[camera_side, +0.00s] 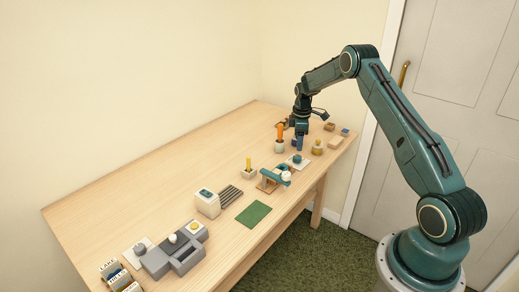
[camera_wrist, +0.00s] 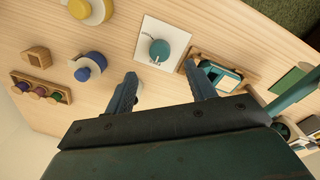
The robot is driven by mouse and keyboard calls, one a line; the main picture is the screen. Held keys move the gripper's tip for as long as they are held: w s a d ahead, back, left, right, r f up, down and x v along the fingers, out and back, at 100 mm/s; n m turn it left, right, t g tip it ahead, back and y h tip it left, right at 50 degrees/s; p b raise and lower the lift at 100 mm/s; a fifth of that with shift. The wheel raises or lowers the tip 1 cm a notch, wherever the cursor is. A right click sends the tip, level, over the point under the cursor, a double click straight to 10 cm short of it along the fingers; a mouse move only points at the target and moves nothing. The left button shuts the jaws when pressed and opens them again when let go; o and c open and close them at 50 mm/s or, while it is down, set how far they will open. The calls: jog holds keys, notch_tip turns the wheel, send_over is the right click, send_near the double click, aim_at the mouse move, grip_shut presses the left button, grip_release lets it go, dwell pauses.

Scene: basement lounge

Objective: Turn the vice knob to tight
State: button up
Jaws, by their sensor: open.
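A round teal knob (camera_wrist: 159,50) sits on a white square plate (camera_wrist: 178,38), with a small marking beside it. The knob also shows in the side view (camera_side: 297,158). A small teal device on a wooden base (camera_wrist: 222,76), possibly the vice, stands beside the plate. It also shows in the side view (camera_side: 271,180). I cannot tell for sure which part is the vice knob. My gripper (camera_wrist: 161,74) is open and empty, with the teal knob just beyond the gap between its fingertips. In the side view my gripper (camera_side: 300,143) is above the table, behind the plate.
A blue round piece (camera_wrist: 88,67), a yellow round piece (camera_wrist: 88,8) and a wooden rack of coloured pegs (camera_wrist: 41,91) are nearby. An orange item in a holder (camera_side: 279,140) stands close to my gripper. A green mat (camera_side: 253,214) lies farther along. The table's back left is clear.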

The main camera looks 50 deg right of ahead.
aim_at(298, 157)
jog(key=f, duration=0.7)
jog(key=shift+w+d+f, duration=0.15)
jog(key=shift+d+f, duration=0.05)
jog(key=c, duration=1)
